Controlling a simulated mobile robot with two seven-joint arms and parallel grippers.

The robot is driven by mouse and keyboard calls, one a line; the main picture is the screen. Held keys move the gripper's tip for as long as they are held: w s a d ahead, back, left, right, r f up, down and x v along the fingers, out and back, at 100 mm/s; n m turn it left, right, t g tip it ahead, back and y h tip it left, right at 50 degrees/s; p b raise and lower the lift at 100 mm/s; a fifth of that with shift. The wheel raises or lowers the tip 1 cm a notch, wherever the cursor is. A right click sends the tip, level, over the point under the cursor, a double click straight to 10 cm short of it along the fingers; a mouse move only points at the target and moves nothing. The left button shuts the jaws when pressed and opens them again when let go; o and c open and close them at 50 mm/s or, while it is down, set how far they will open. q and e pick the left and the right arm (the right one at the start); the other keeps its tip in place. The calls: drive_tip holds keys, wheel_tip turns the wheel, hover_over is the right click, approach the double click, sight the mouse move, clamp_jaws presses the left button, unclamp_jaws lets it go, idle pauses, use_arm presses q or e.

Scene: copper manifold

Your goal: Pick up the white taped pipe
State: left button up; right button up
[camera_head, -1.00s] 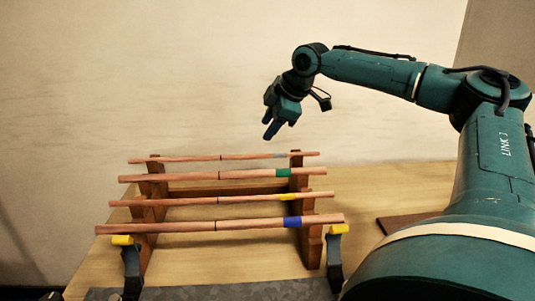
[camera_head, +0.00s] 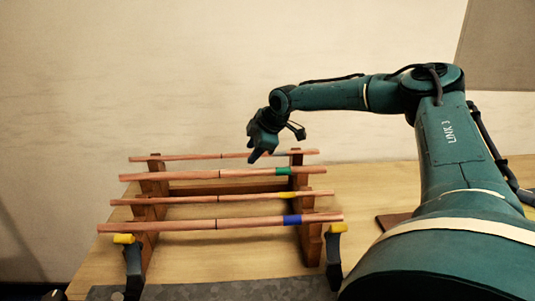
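The farthest copper pipe (camera_head: 190,157) lies across the back of a wooden rack. A pale grey-white band of tape shows near its right end, small and hard to make out. My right gripper (camera_head: 254,157) points down at this pipe, just left of the pale band, its fingertips overlapping the pipe in the picture. I cannot tell whether they touch it, or whether the fingers are open or shut. My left gripper is not in view.
Three more copper pipes lie nearer on the rack, with green (camera_head: 283,171), yellow (camera_head: 287,195) and blue (camera_head: 292,220) tape. Two dark supports with yellow tops (camera_head: 123,239) (camera_head: 337,228) stand in front.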

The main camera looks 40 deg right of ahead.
clamp_jaws()
idle(0.4)
idle(1.1)
